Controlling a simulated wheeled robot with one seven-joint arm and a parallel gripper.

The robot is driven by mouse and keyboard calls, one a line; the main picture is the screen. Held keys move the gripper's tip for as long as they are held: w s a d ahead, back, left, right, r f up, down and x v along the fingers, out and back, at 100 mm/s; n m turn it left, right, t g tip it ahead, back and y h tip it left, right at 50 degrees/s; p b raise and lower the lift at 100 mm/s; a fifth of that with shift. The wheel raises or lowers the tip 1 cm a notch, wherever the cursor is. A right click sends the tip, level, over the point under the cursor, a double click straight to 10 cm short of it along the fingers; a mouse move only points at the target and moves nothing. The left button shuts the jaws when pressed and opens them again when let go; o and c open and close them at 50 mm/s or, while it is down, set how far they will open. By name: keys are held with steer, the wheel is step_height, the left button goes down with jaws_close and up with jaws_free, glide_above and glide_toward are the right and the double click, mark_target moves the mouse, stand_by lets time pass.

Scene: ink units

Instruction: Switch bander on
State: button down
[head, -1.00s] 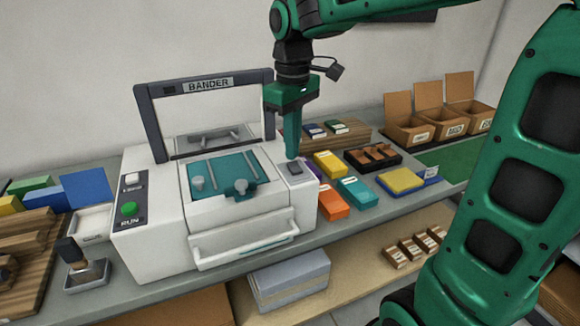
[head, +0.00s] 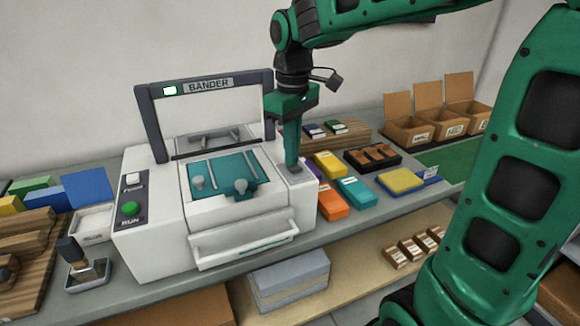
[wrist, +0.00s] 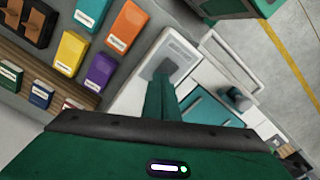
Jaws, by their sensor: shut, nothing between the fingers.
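The bander (head: 150,235) is a white machine with a dark frame labelled BANDER and a teal bed (head: 220,174). A small indicator (head: 170,91) on the frame glows pale green. A green RUN button (head: 130,208) and a white switch (head: 133,179) sit on its left panel. My gripper (head: 293,168) is shut and empty, pointing down, with its tip at the grey switch pad (head: 297,170) on the machine's right top. The wrist view shows the fingers (wrist: 161,80) over the dark pad, which they partly hide.
Orange (head: 332,202), teal (head: 356,191) and yellow (head: 329,164) boxes stand close to the right of the machine. A dark tray (head: 373,159) and open cartons (head: 410,128) lie farther right. A stamp (head: 72,252) on a pad stands at the left.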

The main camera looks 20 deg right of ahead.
steer(key=shift+s+f, duration=0.35)
steer(key=shift+f, duration=0.15)
steer(key=shift+w+r, duration=0.45)
steer(key=shift+s+r, duration=0.1)
steer(key=shift+r, duration=2.85)
